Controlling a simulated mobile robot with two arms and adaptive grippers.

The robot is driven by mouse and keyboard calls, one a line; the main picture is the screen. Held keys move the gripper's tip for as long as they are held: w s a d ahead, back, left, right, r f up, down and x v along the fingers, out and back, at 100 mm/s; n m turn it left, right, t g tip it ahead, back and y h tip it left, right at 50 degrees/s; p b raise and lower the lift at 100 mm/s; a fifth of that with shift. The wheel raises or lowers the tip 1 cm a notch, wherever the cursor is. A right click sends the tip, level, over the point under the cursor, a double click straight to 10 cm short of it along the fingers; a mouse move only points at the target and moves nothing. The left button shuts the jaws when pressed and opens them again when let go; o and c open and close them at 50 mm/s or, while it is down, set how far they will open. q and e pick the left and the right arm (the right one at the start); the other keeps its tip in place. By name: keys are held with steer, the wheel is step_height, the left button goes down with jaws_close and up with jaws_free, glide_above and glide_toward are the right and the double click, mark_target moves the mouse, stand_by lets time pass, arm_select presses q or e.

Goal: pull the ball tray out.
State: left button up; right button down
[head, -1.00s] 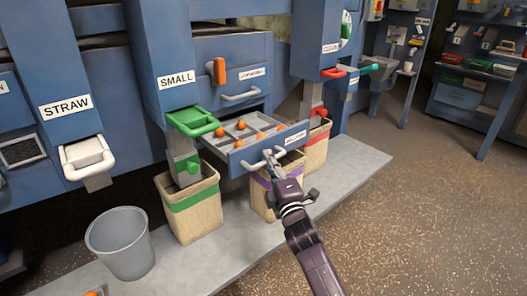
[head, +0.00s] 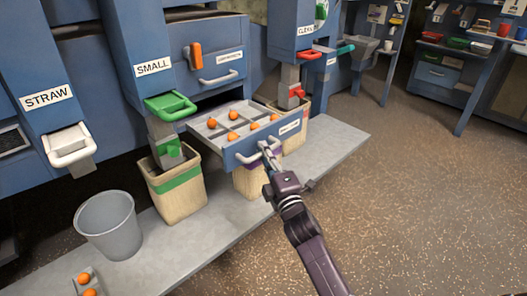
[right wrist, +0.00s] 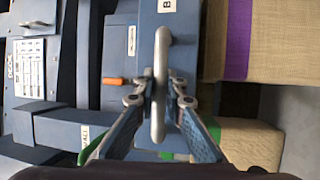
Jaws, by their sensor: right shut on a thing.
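The ball tray (head: 291,128) is a blue drawer with a divided grey inside that holds several orange balls (head: 233,116). It stands partly pulled out of the blue cabinet. My right gripper (head: 267,152) is shut on the tray's grey bar handle (head: 246,159). In the right wrist view the handle (right wrist: 161,50) passes between the two fingers of the gripper (right wrist: 158,98). The tray's back end is hidden inside the cabinet. My left gripper is not in view.
A closed drawer with a handle (head: 218,79) is above the tray. A green-banded bin (head: 175,192) and a grey bucket (head: 108,226) stand on the grey platform at left. A bin with a red lever above is behind the tray. Speckled floor at right is clear.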

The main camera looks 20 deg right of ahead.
steer(key=shift+f, duration=0.1)
steer(key=c, duration=2)
jaws_free()
steer(key=shift+o, duration=0.2)
steer(key=s+f, duration=0.2)
steer(key=s, duration=0.9)
steer(key=shift+s+a, duration=0.35)
steer(key=shift+s, duration=0.05)
